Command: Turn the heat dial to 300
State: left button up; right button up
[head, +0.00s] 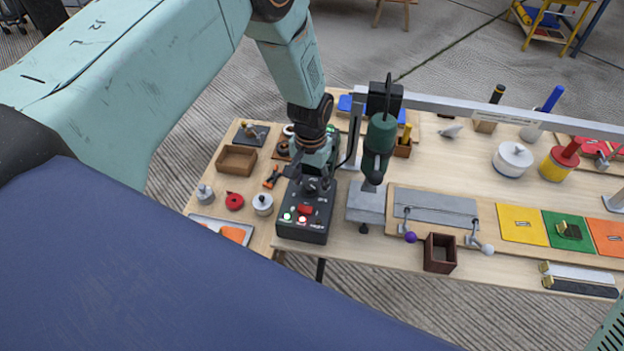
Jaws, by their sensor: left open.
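A black control box (300,232) stands at the table's front edge, left of centre. Its top carries a red switch, small green and red lights, and pale lettering too small to read. A dark round dial (314,187) shows on its rear part, partly hidden by my gripper; I cannot read its setting. My left gripper (314,179) is open and points down over the dial. I cannot tell whether its fingers touch the dial. My right gripper is not in view.
A green hand tool (380,145) hangs on a stand just right of the box, above a grey block (366,203). A wooden tray (237,160), a red ring (234,201) and small weights lie left. A dark open box (440,253) sits at the front edge.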

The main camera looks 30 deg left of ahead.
pick_arm(q)
jog(key=shift+s+a, duration=0.2)
jog(key=shift+s, duration=0.1)
jog(key=shift+w+d+f, duration=0.2)
jog(key=shift+w+f, duration=0.05)
jog(key=shift+w, duration=0.15)
jog(key=c, duration=0.3)
jog(key=shift+c, duration=0.8)
jog(key=shift+s+a+r, duration=0.15)
jog(key=shift+s, duration=0.15)
jog(key=c, duration=0.4)
jog(key=shift+w, duration=0.1)
grip_shut()
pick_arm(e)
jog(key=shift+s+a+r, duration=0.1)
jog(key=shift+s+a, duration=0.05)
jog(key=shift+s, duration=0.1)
